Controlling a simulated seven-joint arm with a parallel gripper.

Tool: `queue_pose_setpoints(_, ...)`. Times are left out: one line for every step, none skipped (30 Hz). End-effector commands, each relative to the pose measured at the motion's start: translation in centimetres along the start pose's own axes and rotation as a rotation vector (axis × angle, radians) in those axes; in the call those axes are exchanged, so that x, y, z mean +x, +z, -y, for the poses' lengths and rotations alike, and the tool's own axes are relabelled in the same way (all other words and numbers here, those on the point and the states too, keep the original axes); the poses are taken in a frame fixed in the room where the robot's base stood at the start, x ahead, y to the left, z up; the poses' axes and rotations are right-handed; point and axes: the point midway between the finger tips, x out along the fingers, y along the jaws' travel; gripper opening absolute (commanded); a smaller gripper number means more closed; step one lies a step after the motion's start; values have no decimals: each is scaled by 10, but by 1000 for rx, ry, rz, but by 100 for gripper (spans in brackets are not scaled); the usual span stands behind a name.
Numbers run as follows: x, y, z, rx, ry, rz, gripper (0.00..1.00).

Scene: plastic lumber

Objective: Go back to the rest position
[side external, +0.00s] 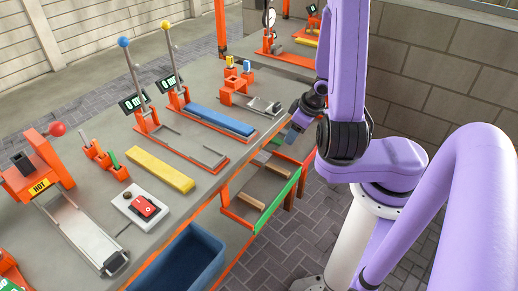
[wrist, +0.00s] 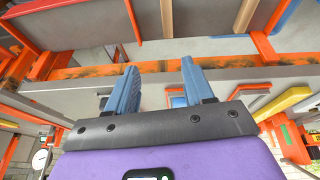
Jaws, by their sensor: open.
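My gripper (wrist: 160,88) shows in the wrist view with two blue fingers spread apart and nothing between them. In the side external view my gripper (side external: 292,132) is partly hidden behind my purple arm. It hangs beside the right edge of the workbench (side external: 215,185), near the upper end of an open drawer. The fingers look clear of the bench and the drawer, though the exact gap is hard to tell.
The orange drawer with a green front strip (side external: 278,203) holds wooden pieces. On the bench are a blue plank (side external: 222,120), a yellow plank (side external: 160,170), an orange press marked HOT (side external: 38,172) and a red switch (side external: 144,207). A blue bin (side external: 180,262) stands at the front edge.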

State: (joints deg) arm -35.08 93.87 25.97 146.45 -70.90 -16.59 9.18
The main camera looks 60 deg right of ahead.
Motion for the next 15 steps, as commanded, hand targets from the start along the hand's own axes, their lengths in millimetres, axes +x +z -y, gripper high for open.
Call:
queue_pose_setpoints(0, -9, -2, -27, 10, 8, 52)
queue_pose_setpoints(0, -14, -3, -39, 15, 14, 52)
queue_pose_setpoints(0, -20, -4, -56, 23, 22, 52)
queue_pose_setpoints(0, -25, -4, -68, 29, 27, 52)
queue_pose_setpoints(0, -29, -5, -81, 33, 32, 52)
queue_pose_setpoints(0, -35, -6, -96, 40, 39, 52)
queue_pose_setpoints(0, -40, -6, -109, 45, 43, 52)
queue_pose_setpoints(-1, -44, -6, -119, 51, 48, 52)
queue_pose_setpoints(-1, -50, -6, -136, 56, 53, 52)
queue_pose_setpoints(-1, -54, -6, -146, 61, 57, 52)
queue_pose_setpoints(-2, -59, -6, -158, 66, 59, 52)
queue_pose_setpoints(-2, -64, -5, -172, 71, 65, 52)
queue_pose_setpoints(-3, -68, -5, -183, 75, 67, 52)
queue_pose_setpoints(-4, -72, -4, -194, 79, 70, 52)
queue_pose_setpoints(-4, -77, -3, -208, 84, 73, 52)
